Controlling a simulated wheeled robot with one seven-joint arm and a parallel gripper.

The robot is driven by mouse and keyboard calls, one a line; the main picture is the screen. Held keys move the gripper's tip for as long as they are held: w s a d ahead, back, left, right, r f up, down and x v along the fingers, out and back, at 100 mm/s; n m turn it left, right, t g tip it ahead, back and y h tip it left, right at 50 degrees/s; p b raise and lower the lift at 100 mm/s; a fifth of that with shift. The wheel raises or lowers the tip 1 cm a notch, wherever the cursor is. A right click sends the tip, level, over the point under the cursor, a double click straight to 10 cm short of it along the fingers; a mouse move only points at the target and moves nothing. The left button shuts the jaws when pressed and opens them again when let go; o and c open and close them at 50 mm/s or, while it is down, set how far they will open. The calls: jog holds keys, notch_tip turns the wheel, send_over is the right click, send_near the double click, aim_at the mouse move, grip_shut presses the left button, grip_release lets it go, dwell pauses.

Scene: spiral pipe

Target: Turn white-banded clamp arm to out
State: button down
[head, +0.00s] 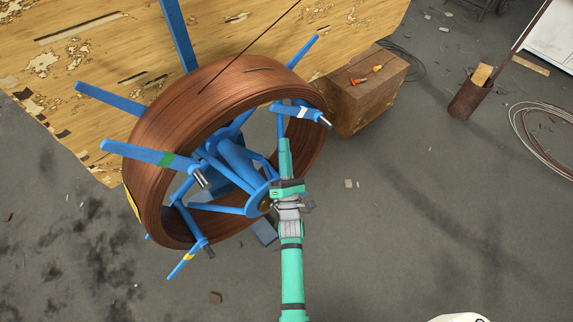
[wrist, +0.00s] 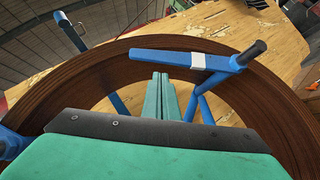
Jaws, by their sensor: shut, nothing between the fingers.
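The white-banded clamp arm (head: 285,108) is a blue bar with a white band and a dark handle end, at the upper right of the copper-brown coil (head: 222,90). In the wrist view the white-banded clamp arm (wrist: 165,57) lies across the coil's opening, its handle to the right. My gripper (head: 284,143) is shut and empty, its fingers pointing up the picture just below the arm. In the wrist view my gripper (wrist: 161,78) has its fingertips just under the bar, left of the white band. I cannot tell whether they touch it.
A green-banded clamp arm (head: 150,155) is at the left and a yellow-banded one (head: 187,257) at the bottom. Blue spokes and a hub (head: 240,165) fill the coil's middle. A wooden box (head: 365,95) stands behind at the right. The floor at the right is mostly clear.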

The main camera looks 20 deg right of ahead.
aim_at(297, 113)
jog(key=x, duration=0.6)
jog(key=shift+w+r, duration=0.2)
jog(key=shift+w, duration=0.15)
